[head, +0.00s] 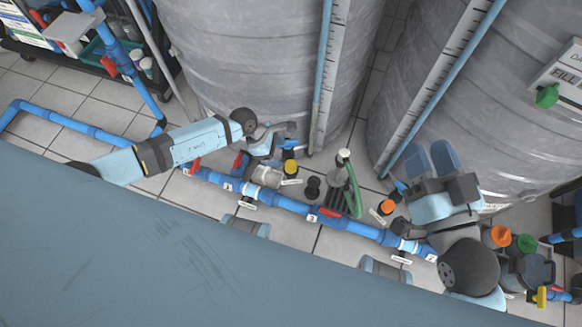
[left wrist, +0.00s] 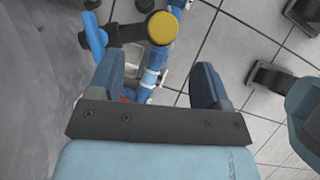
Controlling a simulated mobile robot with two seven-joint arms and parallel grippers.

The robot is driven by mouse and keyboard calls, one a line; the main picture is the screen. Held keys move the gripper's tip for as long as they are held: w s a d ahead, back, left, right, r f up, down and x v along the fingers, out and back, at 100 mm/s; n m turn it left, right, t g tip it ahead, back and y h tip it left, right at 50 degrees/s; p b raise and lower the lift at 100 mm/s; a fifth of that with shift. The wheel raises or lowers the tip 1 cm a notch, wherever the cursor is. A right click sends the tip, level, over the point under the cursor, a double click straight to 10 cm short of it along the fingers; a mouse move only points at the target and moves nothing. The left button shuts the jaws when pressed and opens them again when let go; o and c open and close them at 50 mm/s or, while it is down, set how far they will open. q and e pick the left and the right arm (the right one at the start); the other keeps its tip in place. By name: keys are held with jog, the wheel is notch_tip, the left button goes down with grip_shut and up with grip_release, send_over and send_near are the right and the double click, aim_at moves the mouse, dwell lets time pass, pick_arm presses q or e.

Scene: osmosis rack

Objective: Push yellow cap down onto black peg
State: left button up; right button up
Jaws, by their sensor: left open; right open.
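The yellow cap (head: 291,167) shows in the head view near the blue pipe, at the foot of the left tank. My left gripper (head: 280,142) is just above and left of the cap in the picture. In the left wrist view, the round yellow top (left wrist: 162,28) lies beyond my left fingertips, which are open and empty (left wrist: 155,78). My right gripper (head: 430,162) is open and empty, well to the right, in front of the right tank.
Large grey tanks (head: 250,60) stand behind. A blue pipe (head: 285,202) with red-handled valves crosses the floor area. A black fitting (head: 313,187), a green hose (head: 353,192) and an orange cap (head: 387,207) stand to the right of the yellow cap.

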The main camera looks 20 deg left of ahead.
aim_at(291, 164)
pick_arm(q)
jog(key=shift+b+x, duration=0.3)
jog(key=shift+x, duration=1.2)
pick_arm(e)
jog(key=shift+f+g, duration=0.3)
jog(key=shift+f, duration=0.5)
pick_arm(q)
jog(key=shift+f, duration=0.1)
pick_arm(e)
jog(key=shift+f, duration=0.1)
pick_arm(q)
jog(key=b+x, duration=0.1)
jog(key=x, duration=0.1)
jog(key=b+x, duration=0.1)
jog(key=x, duration=0.2)
jog(key=shift+s+d+b, duration=0.15)
jog(key=shift+d+b, duration=0.2)
jog(key=shift+b, duration=0.05)
pick_arm(e)
jog(key=f, duration=0.2)
jog(key=f+g, duration=0.1)
jog(key=f, duration=0.1)
jog(key=shift+a+n+g, duration=0.2)
jog(key=shift+n+g, duration=0.1)
jog(key=shift+r, duration=0.1)
pick_arm(q)
jog(key=c, duration=1)
